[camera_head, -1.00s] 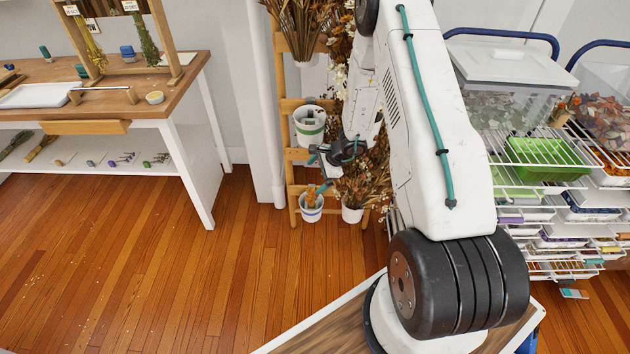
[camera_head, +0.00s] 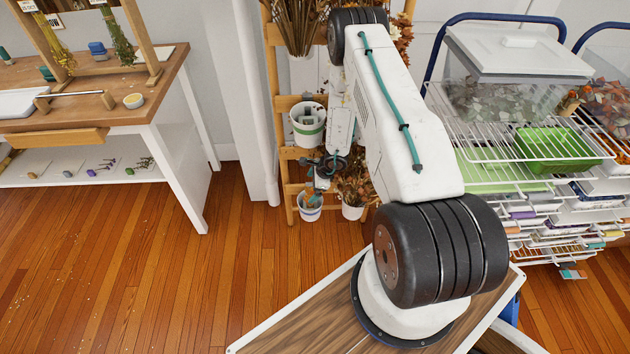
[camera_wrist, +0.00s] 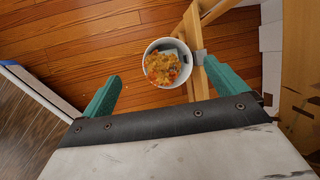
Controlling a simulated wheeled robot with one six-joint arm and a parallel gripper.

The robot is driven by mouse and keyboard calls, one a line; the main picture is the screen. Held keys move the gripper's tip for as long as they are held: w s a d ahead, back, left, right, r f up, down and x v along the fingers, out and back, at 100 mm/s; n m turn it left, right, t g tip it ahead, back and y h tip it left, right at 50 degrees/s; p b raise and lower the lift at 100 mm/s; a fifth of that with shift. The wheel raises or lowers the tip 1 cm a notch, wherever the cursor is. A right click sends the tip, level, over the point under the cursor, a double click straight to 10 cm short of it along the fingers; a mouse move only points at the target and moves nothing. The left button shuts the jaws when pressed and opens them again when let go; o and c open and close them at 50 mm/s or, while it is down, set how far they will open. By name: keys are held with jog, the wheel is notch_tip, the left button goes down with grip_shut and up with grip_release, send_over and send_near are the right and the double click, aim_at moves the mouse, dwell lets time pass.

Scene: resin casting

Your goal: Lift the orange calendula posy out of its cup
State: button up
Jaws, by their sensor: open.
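The orange calendula posy (camera_wrist: 160,70) sits in a small round white cup (camera_wrist: 184,48), seen from above in the wrist view. In the head view the cup (camera_head: 309,212) hangs low on a wooden ladder rack and has a blue band. The posy is mostly hidden there by my gripper (camera_head: 316,185). My gripper (camera_wrist: 162,71) is open in the wrist view, with teal fingers apart on either side of the cup's place in the picture. Nothing is held. The fingers appear above the cup; the exact gap cannot be told.
The ladder rack's wooden rail (camera_wrist: 190,50) runs close by the cup, near my right finger. Another cup with a green band (camera_head: 308,136) hangs above. Dried flowers (camera_head: 352,188) stand just to the right. A workbench (camera_head: 150,108) is at left; floor before the rack is clear.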

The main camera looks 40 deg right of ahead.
aim_at(309, 188)
jog(key=shift+x, duration=2.2)
jog(key=c, duration=1.2)
jog(key=shift+s+r, duration=0.1)
jog(key=shift+r, duration=0.55)
jog(key=shift+s+a+r, duration=0.1)
jog(key=shift+r, duration=2.05)
jog(key=shift+s+a+r, duration=0.1)
jog(key=shift+s+r, duration=0.05)
jog(key=shift+r, duration=2.05)
jog(key=shift+s+r, duration=0.1)
jog(key=shift+r, duration=0.5)
jog(key=shift+s+a, duration=0.1)
